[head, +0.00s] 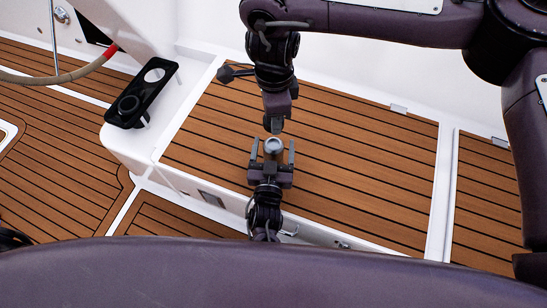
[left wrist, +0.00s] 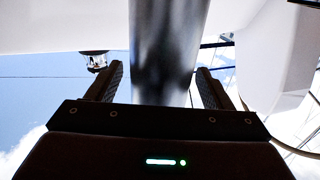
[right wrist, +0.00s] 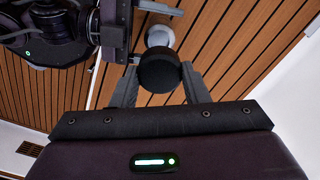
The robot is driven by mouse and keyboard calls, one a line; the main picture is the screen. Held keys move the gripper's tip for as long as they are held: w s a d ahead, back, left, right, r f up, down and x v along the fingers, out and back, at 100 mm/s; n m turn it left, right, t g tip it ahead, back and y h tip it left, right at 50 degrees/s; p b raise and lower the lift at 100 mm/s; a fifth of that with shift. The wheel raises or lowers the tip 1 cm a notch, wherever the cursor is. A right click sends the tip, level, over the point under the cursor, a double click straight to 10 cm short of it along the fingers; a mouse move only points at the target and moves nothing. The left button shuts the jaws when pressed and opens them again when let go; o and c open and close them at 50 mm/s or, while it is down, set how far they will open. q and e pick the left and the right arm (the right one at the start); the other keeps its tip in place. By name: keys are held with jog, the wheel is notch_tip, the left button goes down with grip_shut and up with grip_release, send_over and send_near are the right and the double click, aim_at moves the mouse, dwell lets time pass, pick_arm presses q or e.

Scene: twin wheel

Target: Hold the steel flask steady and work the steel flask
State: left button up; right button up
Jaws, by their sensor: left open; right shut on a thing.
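The steel flask (head: 273,146) stands between the spread fingers of my left gripper (head: 273,151). In the left wrist view its silver body (left wrist: 168,50) rises between the open fingers (left wrist: 158,88), with a gap at each side. My right gripper (head: 275,122) is above and beyond the flask in the head view. In the right wrist view its fingers (right wrist: 160,88) are shut on a dark round cap (right wrist: 158,70). The pale metal flask top (right wrist: 160,34) shows behind the cap, and the two appear apart. The flask's base is hidden by my left gripper.
The teak-slatted surface (head: 350,170) around the flask is mostly clear. A black holder (head: 141,96) with round openings sits on the white ledge at left. A white seam (head: 441,195) divides the slats at right.

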pick_arm(q)
jog(key=shift+c, duration=0.4)
jog(key=c, duration=1.4)
pick_arm(e)
send_over(274, 144)
jog(key=shift+f, duration=2.45)
jog(key=shift+f, duration=0.9)
jog(key=shift+f, duration=0.55)
